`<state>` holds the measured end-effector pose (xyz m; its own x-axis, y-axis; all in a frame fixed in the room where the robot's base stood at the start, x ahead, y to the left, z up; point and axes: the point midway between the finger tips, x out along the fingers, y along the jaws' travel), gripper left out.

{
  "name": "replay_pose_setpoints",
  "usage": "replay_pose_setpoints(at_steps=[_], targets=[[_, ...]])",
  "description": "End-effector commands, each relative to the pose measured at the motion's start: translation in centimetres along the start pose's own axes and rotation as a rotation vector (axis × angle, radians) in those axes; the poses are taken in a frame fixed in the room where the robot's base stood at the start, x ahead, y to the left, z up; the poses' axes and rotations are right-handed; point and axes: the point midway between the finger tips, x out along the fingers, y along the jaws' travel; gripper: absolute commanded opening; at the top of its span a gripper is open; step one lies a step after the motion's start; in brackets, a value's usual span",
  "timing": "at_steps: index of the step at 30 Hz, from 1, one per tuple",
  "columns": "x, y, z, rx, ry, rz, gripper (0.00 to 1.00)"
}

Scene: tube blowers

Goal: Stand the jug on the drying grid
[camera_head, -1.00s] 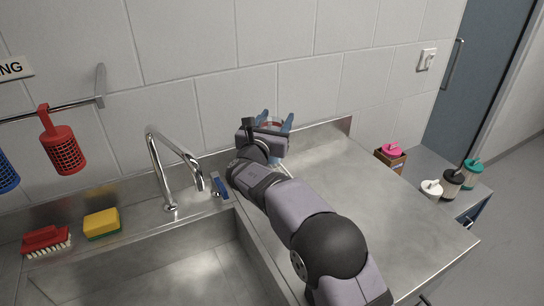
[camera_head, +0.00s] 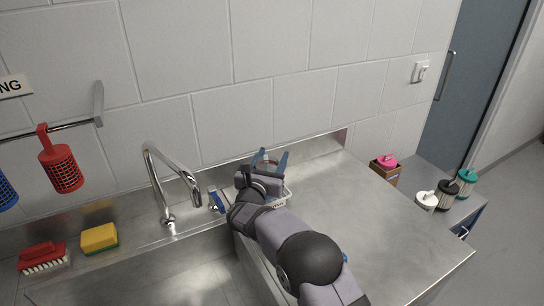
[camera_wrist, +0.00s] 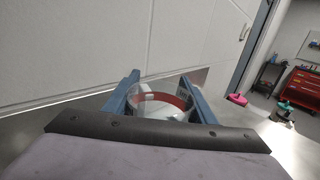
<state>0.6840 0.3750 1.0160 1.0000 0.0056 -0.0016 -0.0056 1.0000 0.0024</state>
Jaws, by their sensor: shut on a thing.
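The jug (camera_wrist: 160,104) is a clear vessel with a red band near its rim. In the wrist view it sits between the two blue fingers of my gripper (camera_wrist: 158,92), which is shut on it. In the head view my gripper (camera_head: 270,158) is over the back of the steel counter, near the wall, and only a little of the jug shows between the fingers. The drying grid (camera_head: 287,197) is a pale wire rack on the counter, mostly hidden behind my gripper. I cannot tell whether the jug's base touches it.
A chrome tap (camera_head: 160,180) and a blue-handled item (camera_head: 216,200) stand left of my gripper. A yellow sponge (camera_head: 99,238) and red brush (camera_head: 43,257) lie at the sink's back edge. The counter (camera_head: 370,220) to the right is clear. Several lidded containers stand beyond it.

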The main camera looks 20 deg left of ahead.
Motion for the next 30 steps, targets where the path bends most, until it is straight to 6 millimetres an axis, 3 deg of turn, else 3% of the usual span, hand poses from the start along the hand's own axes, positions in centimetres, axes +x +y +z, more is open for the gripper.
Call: replay_pose_setpoints(at_steps=[10,11,13,26,30], targets=[[0.02,0.01,-0.21,0.002,-0.003,0.0,0.03],[0.01,0.01,-0.22,0.001,-0.001,0.0,0.55],[0.01,0.0,-0.17,0.001,-0.001,0.0,0.69],[0.01,0.0,0.22,0.0,-0.001,0.0,0.69],[-0.94,0.12,0.08,0.0,-0.002,0.001,0.69]])
